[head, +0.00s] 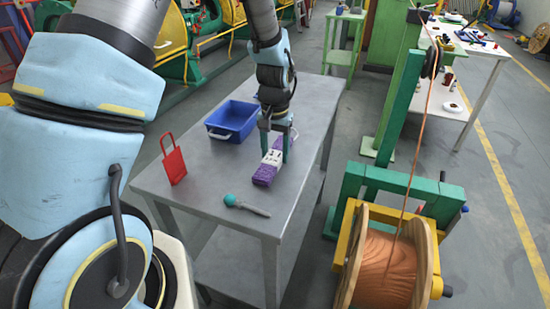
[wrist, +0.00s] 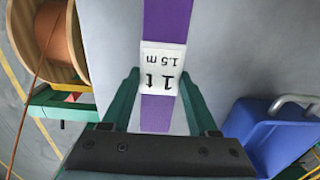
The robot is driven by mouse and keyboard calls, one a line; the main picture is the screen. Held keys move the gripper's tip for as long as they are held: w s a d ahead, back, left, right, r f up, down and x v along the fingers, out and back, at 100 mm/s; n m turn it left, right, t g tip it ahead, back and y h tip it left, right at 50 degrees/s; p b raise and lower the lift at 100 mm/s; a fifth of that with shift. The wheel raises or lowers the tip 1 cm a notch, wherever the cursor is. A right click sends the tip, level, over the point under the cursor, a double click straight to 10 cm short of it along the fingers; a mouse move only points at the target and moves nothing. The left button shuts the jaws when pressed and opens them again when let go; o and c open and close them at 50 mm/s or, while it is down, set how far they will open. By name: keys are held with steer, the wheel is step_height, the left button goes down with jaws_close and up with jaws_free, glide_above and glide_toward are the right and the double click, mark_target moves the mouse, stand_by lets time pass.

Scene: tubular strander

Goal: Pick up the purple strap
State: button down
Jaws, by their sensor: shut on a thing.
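The purple strap (head: 264,175) lies on the grey table, right of the blue bin in the head view. It is a folded purple bundle with a white label. In the wrist view the strap (wrist: 167,22) runs between the fingers, and its label reads "1 t 1.5 m" upside down. My gripper (head: 275,155) points down over the strap, with its green fingers on either side of it. In the wrist view my gripper (wrist: 159,78) is shut on the strap around the label. The strap still appears to be at the tabletop.
The blue bin (head: 232,121) stands close to the left of my gripper; its corner and handle also show in the wrist view (wrist: 270,140). A red tag-like item (head: 173,162) and a teal-headed tool (head: 245,205) are on the table (head: 205,185). A copper-wire spool (head: 385,265) stands to the right.

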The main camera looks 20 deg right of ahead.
mark_target(275, 154)
steer(key=shift+r, duration=0.1)
step_height(275, 154, up, 10)
steer(key=b, duration=0.2)
stand_by(0.4)
stand_by(0.7)
